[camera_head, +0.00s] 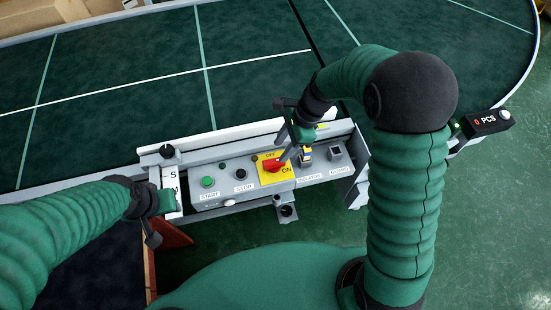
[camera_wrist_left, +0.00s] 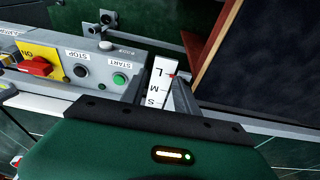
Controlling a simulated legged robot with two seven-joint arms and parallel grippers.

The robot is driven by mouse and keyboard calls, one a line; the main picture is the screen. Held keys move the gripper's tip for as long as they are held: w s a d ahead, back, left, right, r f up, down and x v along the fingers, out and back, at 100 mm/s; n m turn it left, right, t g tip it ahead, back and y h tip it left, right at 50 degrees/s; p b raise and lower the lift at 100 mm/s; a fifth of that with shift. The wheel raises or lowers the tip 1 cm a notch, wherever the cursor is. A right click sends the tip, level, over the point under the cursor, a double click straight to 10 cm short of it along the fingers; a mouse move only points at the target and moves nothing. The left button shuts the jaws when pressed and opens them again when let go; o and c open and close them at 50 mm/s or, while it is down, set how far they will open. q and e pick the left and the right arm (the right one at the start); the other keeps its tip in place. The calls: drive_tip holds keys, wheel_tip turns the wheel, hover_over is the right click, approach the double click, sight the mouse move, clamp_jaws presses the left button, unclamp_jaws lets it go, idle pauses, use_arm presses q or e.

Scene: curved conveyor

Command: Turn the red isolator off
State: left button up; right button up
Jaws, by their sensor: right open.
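The red isolator (camera_head: 272,165) is a red rotary handle on a yellow plate marked OFF and ON, on the grey control panel. It also shows at the left of the left wrist view (camera_wrist_left: 36,67), beside the word ON. My right gripper (camera_head: 289,154) is open just above and right of the red handle and partly covers the plate. I cannot tell whether a finger touches the handle. My left gripper (camera_wrist_left: 158,92) has its fingers apart over the white S-M-L scale (camera_wrist_left: 157,84), left of the START button (camera_head: 208,182) in the head view.
The panel (camera_head: 224,188) also carries a black STOP button (camera_head: 240,174) and more switches to the right of the isolator. The green conveyor (camera_head: 110,75) curves behind it. A PCS counter display (camera_head: 489,121) is at the right. Green floor is open at lower right.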

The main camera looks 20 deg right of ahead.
sight(274, 161)
drive_tip(key=x, duration=0.5)
drive_tip(key=shift+a+f+b, duration=0.1)
drive_tip(key=shift+f+b, duration=0.3)
drive_tip(key=shift+s, duration=0.1)
clamp_jaws()
